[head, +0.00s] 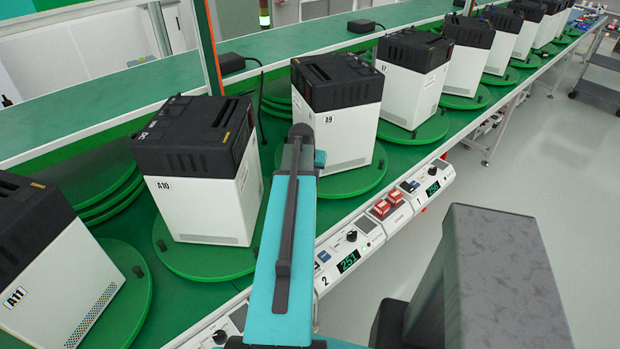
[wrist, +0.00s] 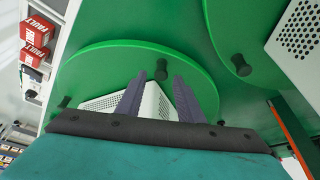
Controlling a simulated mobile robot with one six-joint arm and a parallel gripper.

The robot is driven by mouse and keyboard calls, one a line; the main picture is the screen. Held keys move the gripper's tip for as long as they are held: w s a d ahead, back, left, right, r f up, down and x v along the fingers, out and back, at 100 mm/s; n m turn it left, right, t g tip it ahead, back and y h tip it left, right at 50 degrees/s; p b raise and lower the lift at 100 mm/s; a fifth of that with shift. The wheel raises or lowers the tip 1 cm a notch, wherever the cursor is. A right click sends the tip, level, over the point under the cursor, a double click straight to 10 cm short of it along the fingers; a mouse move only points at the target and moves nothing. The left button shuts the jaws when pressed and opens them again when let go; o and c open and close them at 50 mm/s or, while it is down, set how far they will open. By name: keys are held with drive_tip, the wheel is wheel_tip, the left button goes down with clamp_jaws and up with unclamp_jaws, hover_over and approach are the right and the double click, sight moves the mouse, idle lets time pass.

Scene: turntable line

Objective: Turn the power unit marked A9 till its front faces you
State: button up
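The power unit marked A9 (head: 345,135) is a white box with a black top, on a green round turntable (head: 372,178) with a black peg at its rim. Its A9 label is on the white side, near the upper corner beside my arm. In the head view my arm reaches up to this unit's near left edge and hides part of it; the fingers are not visible there. In the wrist view my gripper (wrist: 160,78) is open, its two fingers apart over a green disc (wrist: 95,75) with a black peg (wrist: 161,70). A white perforated unit shows behind and between the fingers.
Unit A10 (head: 195,205) stands close on the left, A11 (head: 50,285) nearer, and A7 (head: 410,85) to the right. Control panels (head: 345,250) and red boxes (head: 388,203) line the bench's front edge. An orange-red post (head: 210,50) rises behind.

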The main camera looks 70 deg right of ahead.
drive_tip(key=shift+p+x, duration=0.55)
drive_tip(key=shift+x, duration=1.55)
clamp_jaws()
drive_tip(key=shift+d, duration=0.25)
drive_tip(key=shift+a, duration=0.15)
